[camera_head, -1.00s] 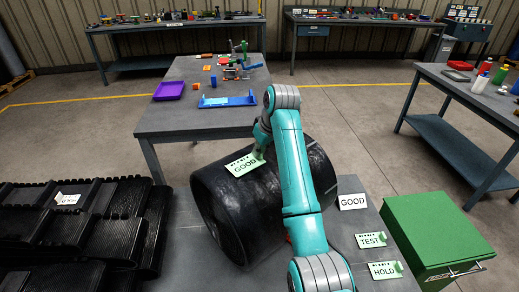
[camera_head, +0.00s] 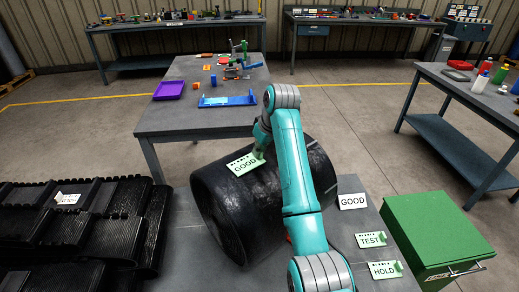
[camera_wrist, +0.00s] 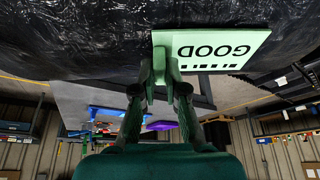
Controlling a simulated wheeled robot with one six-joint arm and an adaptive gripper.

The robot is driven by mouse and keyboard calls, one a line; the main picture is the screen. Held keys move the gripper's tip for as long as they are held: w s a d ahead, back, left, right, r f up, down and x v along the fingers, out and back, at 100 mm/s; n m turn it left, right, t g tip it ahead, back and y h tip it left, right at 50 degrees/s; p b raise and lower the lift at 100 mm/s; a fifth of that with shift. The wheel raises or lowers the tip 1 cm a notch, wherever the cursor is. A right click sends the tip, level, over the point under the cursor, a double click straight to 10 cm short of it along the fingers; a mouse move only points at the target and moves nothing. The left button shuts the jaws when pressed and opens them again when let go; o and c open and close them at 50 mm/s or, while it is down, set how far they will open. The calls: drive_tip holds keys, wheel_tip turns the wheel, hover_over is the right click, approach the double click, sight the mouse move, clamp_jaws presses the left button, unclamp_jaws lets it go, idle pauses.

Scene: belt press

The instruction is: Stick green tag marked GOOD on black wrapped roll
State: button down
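The green tag marked GOOD (camera_head: 245,163) lies at the upper face of the black wrapped roll (camera_head: 237,205), tilted along its curve. In the wrist view the tag (camera_wrist: 212,50) is upside down in front of the roll's shiny wrap (camera_wrist: 80,40). My gripper (camera_head: 261,152) is at the tag's upper right edge in the head view. In the wrist view my gripper's fingers (camera_wrist: 160,75) are close together on the tag's grip block. The tag looks to be against the roll, but I cannot tell if its whole back touches. My arm hides part of the roll.
A white GOOD card (camera_head: 352,201), a green TEST tag (camera_head: 371,240) and a green HOLD tag (camera_head: 385,270) are on the right of the roll's table. A green box (camera_head: 435,238) stands beside it. Black ridged belts (camera_head: 70,225) lie left. A workbench (camera_head: 190,118) stands behind.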

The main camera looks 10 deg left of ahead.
drive_tip(key=c, duration=1.1)
unclamp_jaws()
drive_tip(key=shift+c, duration=0.2)
drive_tip(key=v, duration=0.7)
drive_tip(key=shift+r, duration=0.2)
drive_tip(key=o, duration=0.4)
drive_tip(key=shift+d, duration=0.25)
drive_tip(key=shift+w+d, duration=0.1)
drive_tip(key=shift+d, duration=1.45)
